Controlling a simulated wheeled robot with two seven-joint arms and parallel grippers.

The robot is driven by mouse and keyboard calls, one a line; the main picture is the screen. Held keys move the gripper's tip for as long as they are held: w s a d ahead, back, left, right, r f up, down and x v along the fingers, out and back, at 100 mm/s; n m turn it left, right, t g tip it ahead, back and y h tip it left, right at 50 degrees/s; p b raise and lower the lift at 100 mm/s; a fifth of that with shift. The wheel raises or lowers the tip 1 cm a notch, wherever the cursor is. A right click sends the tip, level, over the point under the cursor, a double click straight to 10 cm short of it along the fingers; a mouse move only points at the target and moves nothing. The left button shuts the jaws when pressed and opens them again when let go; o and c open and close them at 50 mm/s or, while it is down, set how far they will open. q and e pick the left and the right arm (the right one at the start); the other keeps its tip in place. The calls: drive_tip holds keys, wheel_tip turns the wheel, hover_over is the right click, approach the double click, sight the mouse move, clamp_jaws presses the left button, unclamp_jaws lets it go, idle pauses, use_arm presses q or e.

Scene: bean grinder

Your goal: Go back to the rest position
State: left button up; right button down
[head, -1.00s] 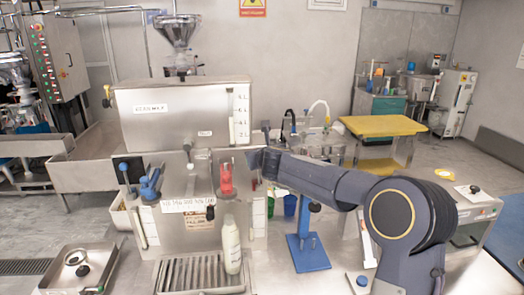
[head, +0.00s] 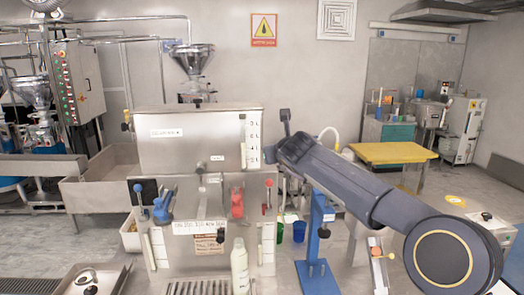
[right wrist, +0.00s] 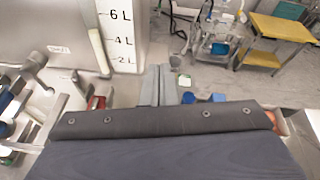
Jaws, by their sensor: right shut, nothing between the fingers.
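My right arm comes in from the right in the head view, raised in front of the right side of the steel grinder machine (head: 195,150). Its gripper end is hard to make out there. In the right wrist view my right gripper (right wrist: 159,85) shows as two grey fingers pressed together with nothing between them. The fingers are beside the machine's marked level gauge (right wrist: 119,35) and apart from it. My left gripper is in neither view.
A white bottle (head: 240,266) stands at the machine's front. A blue stand (head: 316,240) is below my right arm. A red-handled lever (head: 237,204) is on the machine's front. A yellow-topped table (head: 390,153) is at the back right, with open floor around it.

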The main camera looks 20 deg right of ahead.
drive_tip(key=s+a+r+n+t+y+b, duration=0.1)
drive_tip(key=s+a+r+n+t+y, duration=0.15)
drive_tip(key=s+r+n, duration=0.45)
drive_tip(key=s+a+f+n+y+b, duration=0.1)
drive_tip(key=s+a+f+n+y, duration=0.15)
drive_tip(key=s+n, duration=0.35)
drive_tip(key=s+a+f+n+y+b, duration=0.1)
drive_tip(key=s+a+f+n+y, duration=0.15)
drive_tip(key=s+f+n, duration=0.35)
drive_tip(key=s+a+f+n+g, duration=0.1)
drive_tip(key=s+f+n+g, duration=0.4)
drive_tip(key=s+f, duration=0.8)
drive_tip(key=s+a+f+n+g+b, duration=0.1)
drive_tip(key=s+a+f+n+g, duration=0.1)
drive_tip(key=s+f+n+g, duration=0.4)
drive_tip(key=s+f+n+h, duration=0.1)
drive_tip(key=s+f+n, duration=0.3)
drive_tip(key=s+f, duration=0.3)
drive_tip(key=shift+f+n, duration=0.4)
drive_tip(key=shift+f, duration=0.3)
